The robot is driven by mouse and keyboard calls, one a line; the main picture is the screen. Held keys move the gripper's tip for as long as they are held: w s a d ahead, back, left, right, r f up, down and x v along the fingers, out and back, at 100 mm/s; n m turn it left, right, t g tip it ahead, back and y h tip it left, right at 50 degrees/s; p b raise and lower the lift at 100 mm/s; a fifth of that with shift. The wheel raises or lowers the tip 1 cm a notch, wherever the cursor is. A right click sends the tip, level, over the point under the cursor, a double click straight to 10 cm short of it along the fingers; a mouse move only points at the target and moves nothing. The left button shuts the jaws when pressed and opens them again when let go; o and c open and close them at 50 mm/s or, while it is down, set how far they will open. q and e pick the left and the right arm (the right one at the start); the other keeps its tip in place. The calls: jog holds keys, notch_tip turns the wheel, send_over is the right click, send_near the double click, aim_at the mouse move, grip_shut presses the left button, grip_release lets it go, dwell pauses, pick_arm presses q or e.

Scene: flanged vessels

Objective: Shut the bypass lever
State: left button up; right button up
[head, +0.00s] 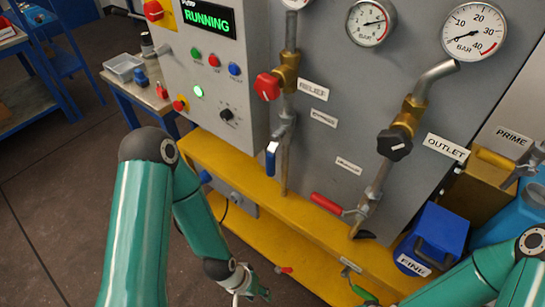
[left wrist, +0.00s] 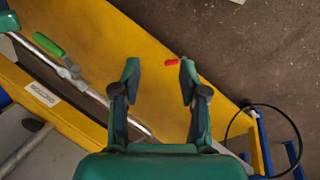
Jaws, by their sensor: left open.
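My left gripper (head: 255,292) is low at the yellow skid's front in the head view. In the left wrist view its two fingers (left wrist: 160,72) are apart and empty. A small red-tipped part (head: 285,270) is just right of it; a red tip (left wrist: 172,62) shows between the fingertips. A blue-handled lever (head: 272,160) hangs down on the left pipe. A red-handled lever (head: 326,204) sits on the outlet pipe. A green-handled lever (head: 358,288) is low on the skid, also in the left wrist view (left wrist: 48,45). I cannot tell which lever is the bypass; several labels are unreadable. My right gripper is out of view.
The yellow skid (head: 235,187) runs below the grey panel (head: 340,95). A control box reads RUNNING (head: 208,20). A blue FINE container (head: 432,240) stands right, near my right arm. A black cable (left wrist: 270,105) loops at right in the wrist view. Floor at left is mostly clear.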

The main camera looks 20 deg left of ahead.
pick_arm(q)
jog(key=shift+o, duration=0.2)
jog(key=w+a+r+m+t+b, duration=0.1)
jog(key=w+t+b, duration=0.3)
jog(key=w+b, duration=0.4)
jog(key=shift+w+a+r+y, duration=0.4)
jog(key=shift+w+a+r, duration=0.25)
jog(key=shift+w, duration=0.3)
jog(key=m+t+b, duration=0.3)
jog(key=t+b, duration=1)
jog(key=b, duration=0.7)
send_near(268, 162)
jog(key=s, duration=0.5)
jog(key=w+p, duration=0.1)
jog(key=w, duration=0.4)
jog(key=w+d+p, duration=0.1)
jog(key=w, duration=0.4)
jog(key=w+d+p, duration=0.1)
jog(key=w, duration=0.5)
jog(key=shift+w+f, duration=0.1)
grip_shut()
